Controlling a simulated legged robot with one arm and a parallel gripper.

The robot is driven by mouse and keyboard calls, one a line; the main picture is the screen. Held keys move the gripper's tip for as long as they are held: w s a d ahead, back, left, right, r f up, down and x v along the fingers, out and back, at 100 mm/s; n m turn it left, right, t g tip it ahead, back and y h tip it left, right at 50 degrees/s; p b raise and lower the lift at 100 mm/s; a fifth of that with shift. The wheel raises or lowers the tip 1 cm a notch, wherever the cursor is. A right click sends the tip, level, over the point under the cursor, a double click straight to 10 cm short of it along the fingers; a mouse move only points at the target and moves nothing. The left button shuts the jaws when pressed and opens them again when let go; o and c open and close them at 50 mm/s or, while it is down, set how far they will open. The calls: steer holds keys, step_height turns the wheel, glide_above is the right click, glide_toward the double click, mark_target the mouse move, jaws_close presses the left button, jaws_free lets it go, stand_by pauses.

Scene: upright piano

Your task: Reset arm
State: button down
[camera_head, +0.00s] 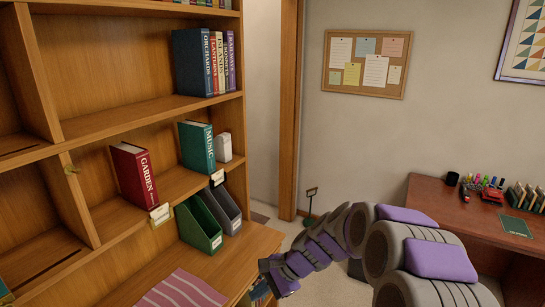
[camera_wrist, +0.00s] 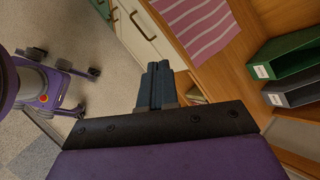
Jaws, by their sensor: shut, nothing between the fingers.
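My arm, grey with purple panels, reaches from the lower right of the head view towards the bookcase (camera_head: 120,105). My gripper (camera_head: 264,266) is low at the bottom middle there, by the front edge of the bookcase's lower counter; its fingertips are hard to make out. In the wrist view my gripper (camera_wrist: 158,72) shows two dark blue fingers together, shut with nothing between them. They point towards the cabinet drawers and the counter edge.
The counter bears a striped pink cloth (camera_head: 180,290), a green file holder (camera_head: 198,224) and a grey one (camera_head: 222,208). Red GARDEN (camera_head: 138,175) and teal MUSIC (camera_head: 197,147) books stand on the shelf above. A desk (camera_head: 445,205) with pens stands right. Floor shows between.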

steer(key=s+d+r+n+h, duration=0.2)
steer(key=s+d, duration=0.4)
steer(key=s, duration=0.5)
steer(key=s+d+r+n+g+h, duration=0.1)
steer(key=s+d+n, duration=0.4)
steer(key=s, duration=0.6)
steer(key=s+d+r+n+h, duration=0.3)
steer(key=s+d+h, duration=0.2)
steer(key=s, duration=0.7)
steer(key=shift+d+r+n+g, duration=0.3)
steer(key=shift+d+n, duration=0.1)
steer(key=shift+d, duration=0.5)
